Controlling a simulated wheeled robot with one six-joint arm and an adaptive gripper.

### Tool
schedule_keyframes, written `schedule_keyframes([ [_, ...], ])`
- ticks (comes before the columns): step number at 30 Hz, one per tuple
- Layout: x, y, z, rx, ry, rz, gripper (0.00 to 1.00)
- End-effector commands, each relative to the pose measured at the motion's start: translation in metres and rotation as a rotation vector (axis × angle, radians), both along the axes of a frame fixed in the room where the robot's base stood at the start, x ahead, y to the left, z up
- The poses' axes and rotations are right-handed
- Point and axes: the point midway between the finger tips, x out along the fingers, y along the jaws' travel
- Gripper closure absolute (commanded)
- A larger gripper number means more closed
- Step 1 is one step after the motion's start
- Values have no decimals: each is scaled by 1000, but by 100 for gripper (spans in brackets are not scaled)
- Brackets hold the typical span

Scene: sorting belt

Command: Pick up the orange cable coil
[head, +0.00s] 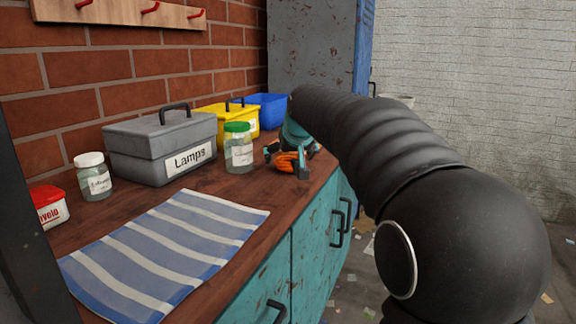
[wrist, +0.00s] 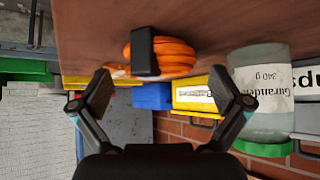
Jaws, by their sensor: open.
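The orange cable coil (head: 285,163) lies on the brown worktop beside the green-lidded jar. In the wrist view the coil (wrist: 179,56) shows upside down, with a black band across it. My gripper (head: 289,157) is low over the worktop at the coil and partly hides it in the head view. In the wrist view my gripper (wrist: 163,90) is open, its two fingertips wide apart. The coil appears ahead of the gap between them, and I see no finger clearly touching it.
The green-lidded jar (head: 238,150) stands close left of my gripper. The grey Lamps box (head: 140,157), yellow box (head: 240,111) and blue bin (head: 270,106) line the wall. A striped cloth (head: 165,250) lies in front. The worktop's right edge is close to the coil.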

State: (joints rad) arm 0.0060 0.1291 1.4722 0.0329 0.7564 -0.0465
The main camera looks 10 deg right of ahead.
Motion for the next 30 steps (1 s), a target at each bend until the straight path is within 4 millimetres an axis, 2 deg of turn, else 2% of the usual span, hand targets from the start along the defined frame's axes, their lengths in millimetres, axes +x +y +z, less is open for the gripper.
schedule_keyframes([
  [3,8,1,-8,0,0,0,0],
  [9,9,0,-9,0,-1,0,0],
  [10,9,0,-9,0,-1,0,3],
  [18,9,0,-8,0,-1,0,68],
  [30,9,1,-2,0,-3,0,69],
])
